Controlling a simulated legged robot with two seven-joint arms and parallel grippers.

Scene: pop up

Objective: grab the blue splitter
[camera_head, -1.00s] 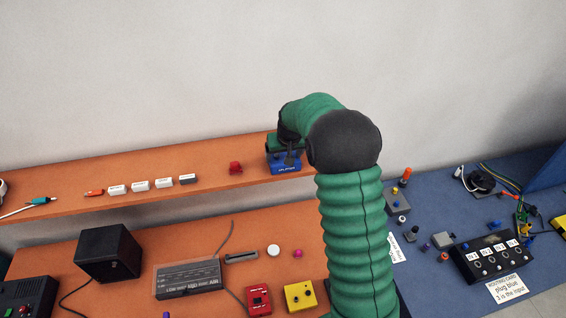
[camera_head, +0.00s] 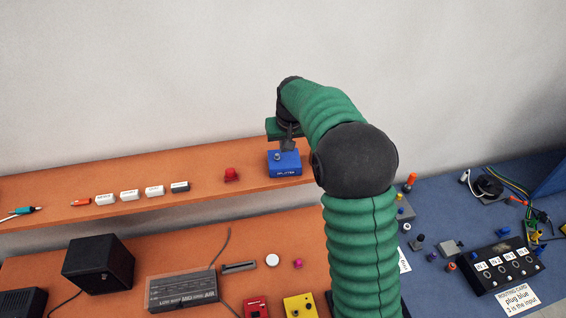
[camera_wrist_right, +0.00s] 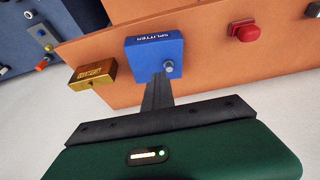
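The blue splitter (camera_head: 284,167) is a small box with a grey knob on top, sitting upright near the right part of the orange upper shelf. It also shows in the right wrist view (camera_wrist_right: 153,52). My right gripper (camera_head: 288,147) is just above and behind it. In the right wrist view its dark fingers (camera_wrist_right: 158,82) are together at the middle of the palm, with their tips by the splitter's near edge beside the knob. I cannot tell whether they touch it. Nothing shows between the fingers. My left gripper is out of view.
A red button (camera_head: 231,174) stands left of the splitter, then several small white boxes (camera_head: 128,195). A gold box (camera_wrist_right: 92,74) is beside the splitter in the wrist view. The lower orange bench holds a black speaker (camera_head: 98,264). A blue table (camera_head: 440,210) is on the right.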

